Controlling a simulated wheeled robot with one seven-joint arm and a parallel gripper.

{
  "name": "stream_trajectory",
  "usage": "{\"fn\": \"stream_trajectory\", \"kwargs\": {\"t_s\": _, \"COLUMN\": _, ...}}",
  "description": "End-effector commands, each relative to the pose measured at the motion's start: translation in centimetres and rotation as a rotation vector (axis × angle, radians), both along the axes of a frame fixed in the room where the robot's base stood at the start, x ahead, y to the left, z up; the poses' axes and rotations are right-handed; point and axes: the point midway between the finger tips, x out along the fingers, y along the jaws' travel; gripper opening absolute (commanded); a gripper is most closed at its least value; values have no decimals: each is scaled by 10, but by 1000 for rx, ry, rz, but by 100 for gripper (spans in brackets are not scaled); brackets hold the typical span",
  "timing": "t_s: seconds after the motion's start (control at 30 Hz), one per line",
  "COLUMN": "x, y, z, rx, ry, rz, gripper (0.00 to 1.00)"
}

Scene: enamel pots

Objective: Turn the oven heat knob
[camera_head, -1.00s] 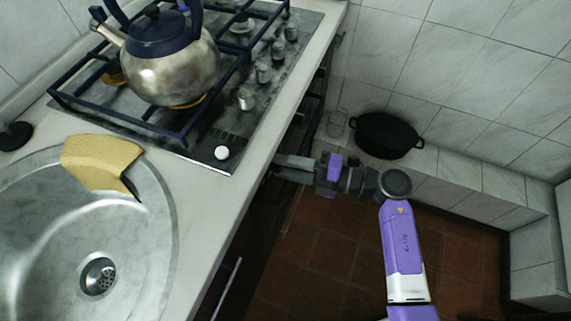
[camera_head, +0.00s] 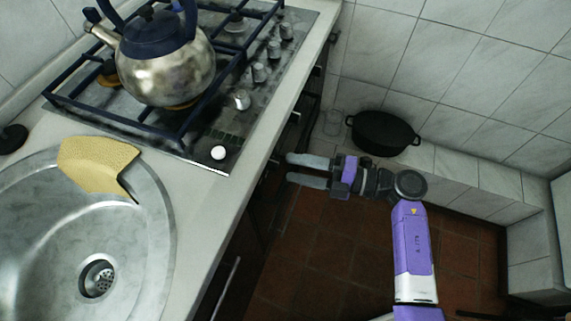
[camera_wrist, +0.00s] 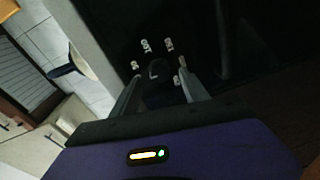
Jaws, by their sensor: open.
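The oven heat knob (camera_wrist: 158,70) is a dark knob on the black oven front, with white markings around it in the wrist view. My gripper (camera_head: 292,169) is open and empty in front of the oven panel, right of the counter edge in the head view. In the wrist view its two fingers (camera_wrist: 160,78) are apart, and the knob shows between and beyond their tips. The fingers look clear of the knob. In the head view the oven front is mostly dark and seen edge-on, so I cannot make out this knob clearly.
The cooktop (camera_head: 225,135) has several metal knobs and a kettle (camera_head: 165,65) on its grate. A black pot (camera_head: 382,132) stands on the tiled ledge beyond my gripper. The floor below is open.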

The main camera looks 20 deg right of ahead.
Motion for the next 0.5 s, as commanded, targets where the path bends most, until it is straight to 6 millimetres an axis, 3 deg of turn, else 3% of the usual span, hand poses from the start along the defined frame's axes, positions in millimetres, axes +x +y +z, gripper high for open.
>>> {"fn": "stream_trajectory", "kwargs": {"t_s": 0.2, "x": -16, "y": -27, "z": 1, "rx": 0, "ry": 1, "rz": -1, "gripper": 53}}
{"fn": "stream_trajectory", "kwargs": {"t_s": 0.5, "x": -21, "y": -34, "z": 2, "rx": 1, "ry": 1, "rz": 1, "gripper": 53}}
